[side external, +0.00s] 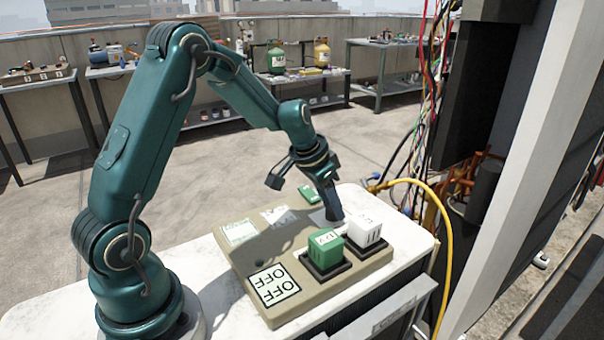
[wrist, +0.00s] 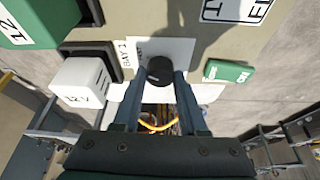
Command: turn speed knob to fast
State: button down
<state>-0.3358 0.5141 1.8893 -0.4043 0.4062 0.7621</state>
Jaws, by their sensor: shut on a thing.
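The speed knob appears as a small dark round knob (wrist: 160,68) in the wrist view, on a pale plate on the beige control panel (side external: 243,262). My gripper (wrist: 160,80) has its two fingers on either side of the knob and is shut on it. In the side view my gripper (side external: 331,214) reaches down to the panel's far right part, and its finger hides the knob. The plate has printing beside the knob, too small to read surely. I cannot tell which setting the knob points to.
A green block (side external: 325,249) and a white block (side external: 364,231) stand on dark bases close to my gripper. A small green piece (wrist: 229,72) lies on the knob's other side. Cables (side external: 432,200) hang at right.

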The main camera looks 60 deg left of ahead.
aim_at(323, 222)
jog(key=shift+c, duration=2.2)
grip_release()
jog(key=shift+v, duration=2.6)
